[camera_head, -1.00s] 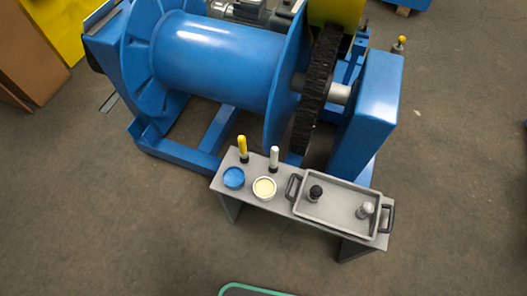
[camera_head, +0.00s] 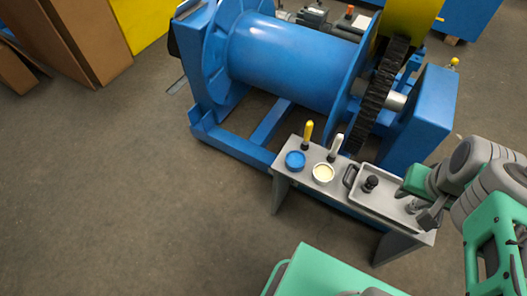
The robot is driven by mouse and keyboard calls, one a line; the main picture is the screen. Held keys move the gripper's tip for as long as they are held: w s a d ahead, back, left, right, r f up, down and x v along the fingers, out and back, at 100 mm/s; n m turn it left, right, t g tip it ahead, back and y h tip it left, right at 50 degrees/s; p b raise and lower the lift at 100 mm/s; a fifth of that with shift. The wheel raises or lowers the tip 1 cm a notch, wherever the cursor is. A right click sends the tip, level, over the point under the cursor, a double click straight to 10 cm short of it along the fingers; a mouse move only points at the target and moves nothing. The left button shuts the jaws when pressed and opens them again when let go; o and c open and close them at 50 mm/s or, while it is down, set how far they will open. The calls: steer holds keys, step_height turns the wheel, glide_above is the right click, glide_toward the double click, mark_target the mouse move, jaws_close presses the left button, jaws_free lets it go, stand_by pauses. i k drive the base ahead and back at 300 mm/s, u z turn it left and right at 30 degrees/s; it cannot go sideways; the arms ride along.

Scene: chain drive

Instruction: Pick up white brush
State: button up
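The white brush (camera_head: 336,146) stands upright with its dark bristle end down on the grey bench (camera_head: 284,192). It is just behind the open tin with cream contents (camera_head: 323,173) and to the right of a yellow-handled brush (camera_head: 308,132). My gripper (camera_head: 420,208) is over the right end of the tray on the bench, well to the right of the white brush. It is small and partly hidden by my arm, so I cannot tell whether its fingers are open.
A blue tin (camera_head: 295,160) stands left of the cream one. The grey tray (camera_head: 372,205) holds a dark knobbed item (camera_head: 370,184); its right end is partly covered by my gripper. The blue winch drum (camera_head: 290,62) and dark chain wheel (camera_head: 380,95) stand close behind the bench. Open floor lies left.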

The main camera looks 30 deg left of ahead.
mark_target(331, 157)
steer(key=u, duration=1.6)
steer(key=i, duration=1)
steer(key=z, duration=0.05)
